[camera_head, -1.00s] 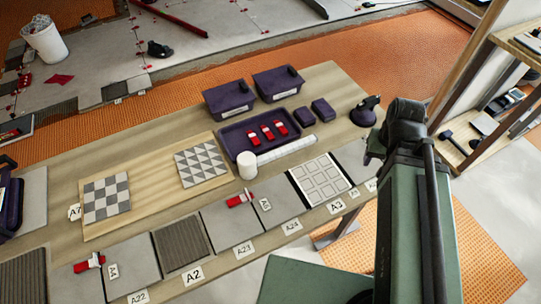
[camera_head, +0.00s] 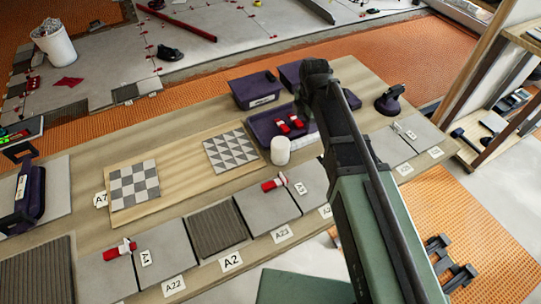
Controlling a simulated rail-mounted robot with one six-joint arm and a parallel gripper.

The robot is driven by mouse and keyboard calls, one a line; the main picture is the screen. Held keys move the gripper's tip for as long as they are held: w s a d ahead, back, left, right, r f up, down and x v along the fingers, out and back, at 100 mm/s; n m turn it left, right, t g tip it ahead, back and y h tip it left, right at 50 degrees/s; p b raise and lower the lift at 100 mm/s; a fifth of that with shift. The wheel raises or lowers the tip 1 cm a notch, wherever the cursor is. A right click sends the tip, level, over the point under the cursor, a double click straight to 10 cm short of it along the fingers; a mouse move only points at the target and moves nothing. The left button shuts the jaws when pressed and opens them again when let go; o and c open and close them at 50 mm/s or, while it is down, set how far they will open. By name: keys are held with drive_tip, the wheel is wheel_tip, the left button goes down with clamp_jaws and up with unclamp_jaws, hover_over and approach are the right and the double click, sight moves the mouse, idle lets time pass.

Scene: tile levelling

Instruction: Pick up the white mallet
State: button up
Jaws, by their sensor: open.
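The white mallet's cylindrical head (camera_head: 280,150) stands on the wooden bench, just in front of the dark tray with red pieces. Its handle is hidden behind my arm, which crosses the view from the bottom to the bench's back. My gripper (camera_head: 450,261) shows as two dark, spread fingers at the lower right, over the orange matting. It is open, looks empty and is well apart from the mallet.
Dark bins (camera_head: 255,90) stand behind the dark tray (camera_head: 262,128). A checkered tile (camera_head: 135,186) and a triangle-patterned tile (camera_head: 231,150) lie on a pale board. Grey tiles line the front edge, some with red-and-white tools. A dark suction cup (camera_head: 388,104) sits right of my arm.

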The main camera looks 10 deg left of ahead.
sight(306, 139)
drive_tip(key=shift+w+d+f+n, duration=0.1)
drive_tip(key=shift+d+n, duration=0.15)
drive_tip(key=shift+n, duration=0.15)
wheel_tip(306, 139, down, 11)
drive_tip(key=b, duration=1.1)
drive_tip(key=shift+a, duration=0.1)
drive_tip(key=shift+r, duration=0.2)
clamp_jaws()
